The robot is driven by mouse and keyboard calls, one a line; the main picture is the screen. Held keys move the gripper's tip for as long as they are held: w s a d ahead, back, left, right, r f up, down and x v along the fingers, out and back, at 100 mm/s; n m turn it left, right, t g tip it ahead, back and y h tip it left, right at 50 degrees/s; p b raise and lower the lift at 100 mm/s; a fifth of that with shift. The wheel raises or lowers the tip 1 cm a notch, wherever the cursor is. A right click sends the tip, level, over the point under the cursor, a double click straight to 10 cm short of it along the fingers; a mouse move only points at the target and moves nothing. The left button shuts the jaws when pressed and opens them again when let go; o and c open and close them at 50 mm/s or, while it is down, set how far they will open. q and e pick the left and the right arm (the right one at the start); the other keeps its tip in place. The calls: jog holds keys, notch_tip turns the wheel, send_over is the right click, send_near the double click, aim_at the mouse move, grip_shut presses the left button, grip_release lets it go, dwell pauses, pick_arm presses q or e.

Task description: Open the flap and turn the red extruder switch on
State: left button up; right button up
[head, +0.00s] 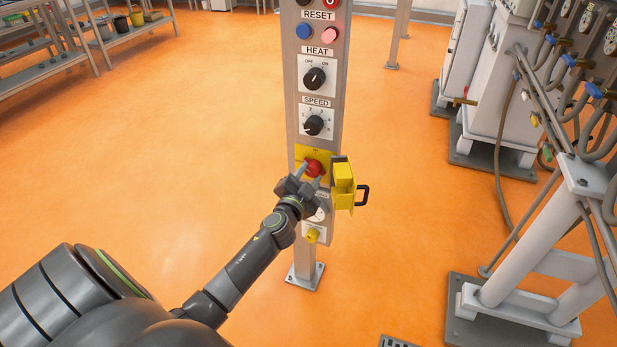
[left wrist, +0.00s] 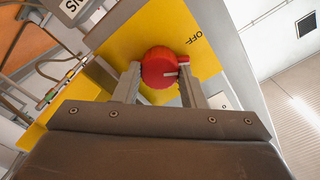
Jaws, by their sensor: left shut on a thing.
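The red extruder switch (head: 314,168) sits on a yellow plate on the grey control post. It also shows in the left wrist view (left wrist: 160,66), with the word OFF on the yellow plate (left wrist: 125,45) beside it. The yellow flap (head: 343,182) with a black handle stands swung open to the right of the switch. My left gripper (head: 306,178) is at the switch. In the left wrist view its two fingers (left wrist: 160,86) are shut on the red knob, one on each side. My right gripper is not in view.
The post (head: 292,100) carries HEAT (head: 315,78) and SPEED (head: 314,124) dials above the switch and a small yellow knob (head: 313,235) below. Grey machinery with hoses (head: 500,100) stands at the right. Shelves (head: 40,70) stand at the far left. The orange floor between is clear.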

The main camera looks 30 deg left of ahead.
pick_arm(q)
jog(key=m, duration=0.4)
jog(key=shift+m, duration=0.4)
jog(key=m, duration=0.2)
jog(key=shift+m+p, duration=0.3)
jog(key=m, duration=0.2)
jog(key=shift+m, duration=0.4)
jog(key=shift+m+p, duration=0.35)
jog(key=shift+m, duration=0.45)
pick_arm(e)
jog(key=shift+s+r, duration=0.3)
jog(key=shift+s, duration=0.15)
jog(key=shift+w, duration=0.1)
pick_arm(q)
jog(key=o, duration=1)
